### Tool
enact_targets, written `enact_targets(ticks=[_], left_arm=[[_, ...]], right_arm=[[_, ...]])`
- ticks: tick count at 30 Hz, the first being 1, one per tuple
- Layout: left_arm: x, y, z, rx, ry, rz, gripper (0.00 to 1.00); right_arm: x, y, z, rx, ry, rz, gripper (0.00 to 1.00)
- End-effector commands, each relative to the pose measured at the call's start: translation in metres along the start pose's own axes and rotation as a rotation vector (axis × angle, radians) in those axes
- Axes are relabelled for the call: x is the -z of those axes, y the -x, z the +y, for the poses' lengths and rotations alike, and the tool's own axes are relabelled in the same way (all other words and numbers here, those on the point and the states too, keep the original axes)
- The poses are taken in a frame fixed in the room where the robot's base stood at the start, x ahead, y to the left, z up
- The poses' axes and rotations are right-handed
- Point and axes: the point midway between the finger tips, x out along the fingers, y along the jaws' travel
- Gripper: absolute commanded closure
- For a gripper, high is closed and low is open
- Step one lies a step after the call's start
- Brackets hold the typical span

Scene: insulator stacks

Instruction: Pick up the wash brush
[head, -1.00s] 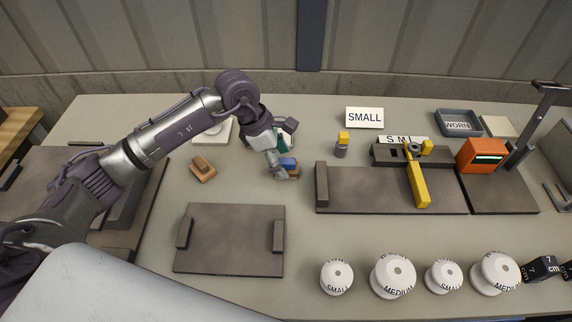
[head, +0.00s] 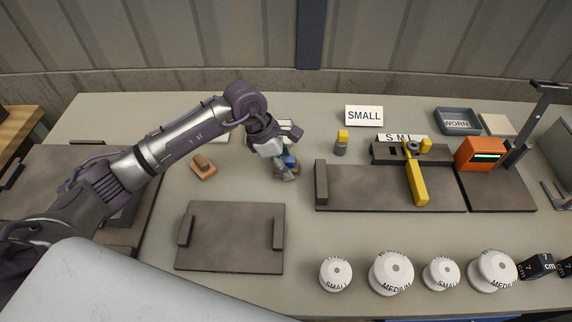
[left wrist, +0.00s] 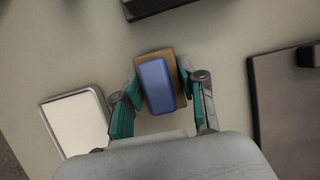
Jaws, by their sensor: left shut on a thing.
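The wash brush, a blue grip on a brown block, shows between the fingers in the left wrist view (left wrist: 157,86). In the head view only its blue part (head: 290,162) shows clearly, and the fingers hide most of the rest. My left gripper (head: 284,168) is shut on the brush, with one teal-and-grey finger on each side of the block in the left wrist view (left wrist: 158,98). I cannot tell whether the brush touches the table. My right gripper is not in view.
A second, tan brush (head: 203,167) lies to the left. A dark tray (head: 230,240) is in front, and a dark fixture with a yellow lever (head: 416,182) stands to the right. Several white insulators (head: 391,273) line the front right. Table between brush and tray is clear.

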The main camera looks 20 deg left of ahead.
Motion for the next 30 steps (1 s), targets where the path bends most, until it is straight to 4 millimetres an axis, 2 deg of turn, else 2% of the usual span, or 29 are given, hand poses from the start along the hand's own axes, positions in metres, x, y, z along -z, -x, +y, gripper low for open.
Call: enact_targets(ticks=[8,14,24,30], left_arm=[[-0.003,0.008,0.001,-0.002,-0.001,-0.001,0.95],[-0.015,0.036,0.002,-0.007,-0.005,-0.003,0.95],[-0.092,0.052,-0.038,-0.003,-0.008,-0.003,0.95],[-0.123,0.060,-0.053,-0.001,-0.004,-0.002,0.95]], right_arm=[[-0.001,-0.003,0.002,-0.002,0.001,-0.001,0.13],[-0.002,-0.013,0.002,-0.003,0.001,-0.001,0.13],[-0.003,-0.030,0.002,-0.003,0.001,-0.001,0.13],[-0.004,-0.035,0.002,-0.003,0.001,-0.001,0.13]])
